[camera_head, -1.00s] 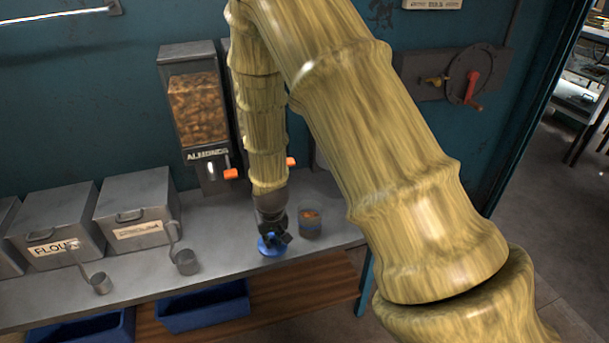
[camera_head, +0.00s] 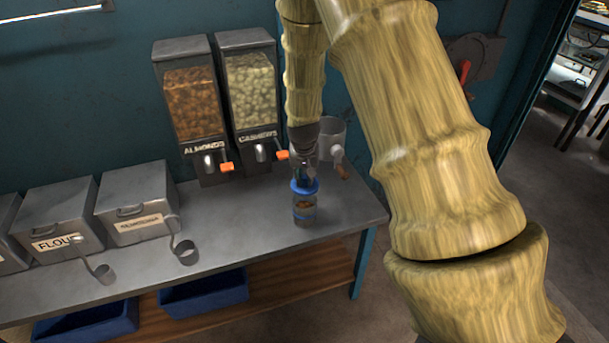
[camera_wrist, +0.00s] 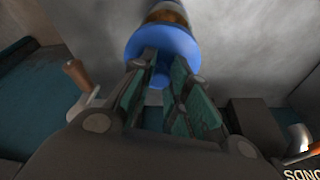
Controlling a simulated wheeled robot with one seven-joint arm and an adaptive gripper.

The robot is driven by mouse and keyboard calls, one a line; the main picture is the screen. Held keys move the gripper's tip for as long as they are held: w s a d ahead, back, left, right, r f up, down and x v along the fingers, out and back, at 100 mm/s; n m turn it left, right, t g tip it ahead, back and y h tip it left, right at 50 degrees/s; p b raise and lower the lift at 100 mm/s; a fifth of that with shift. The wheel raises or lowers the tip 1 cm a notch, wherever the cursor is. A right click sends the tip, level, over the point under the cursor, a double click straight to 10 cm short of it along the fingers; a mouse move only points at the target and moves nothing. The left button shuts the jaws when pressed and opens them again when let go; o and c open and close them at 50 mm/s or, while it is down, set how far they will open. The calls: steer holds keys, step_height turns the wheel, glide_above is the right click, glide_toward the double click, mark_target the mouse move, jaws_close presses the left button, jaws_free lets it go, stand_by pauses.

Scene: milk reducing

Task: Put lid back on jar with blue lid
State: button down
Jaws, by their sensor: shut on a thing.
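The blue lid (camera_head: 304,186) is in my gripper (camera_head: 304,172) and shows right above the clear jar (camera_head: 304,209), which stands on the counter with brown contents inside. In the wrist view, my gripper (camera_wrist: 165,75) is shut on the blue lid (camera_wrist: 163,45) by its middle part. The lid covers part of the jar (camera_wrist: 165,14), whose body shows beyond it. I cannot tell whether the lid touches the jar's rim or hovers just over it.
The grey counter (camera_head: 240,225) is clear around the jar. Almond (camera_head: 190,105) and cashew (camera_head: 250,95) dispensers stand behind. A grey device with a crank (camera_head: 332,140) is behind right. Metal bins (camera_head: 137,205) and scoops are at left. Blue tubs (camera_head: 203,292) sit below.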

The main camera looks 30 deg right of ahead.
mark_target(305, 185)
steer(key=shift+f+b, duration=1.5)
steer(key=shift+f, duration=1.2)
steer(key=shift+p, duration=0.4)
steer(key=shift+f+p, duration=0.15)
steer(key=shift+p, duration=0.15)
stand_by(0.9)
steer(key=c, duration=1.3)
jaws_free()
steer(key=o, duration=0.5)
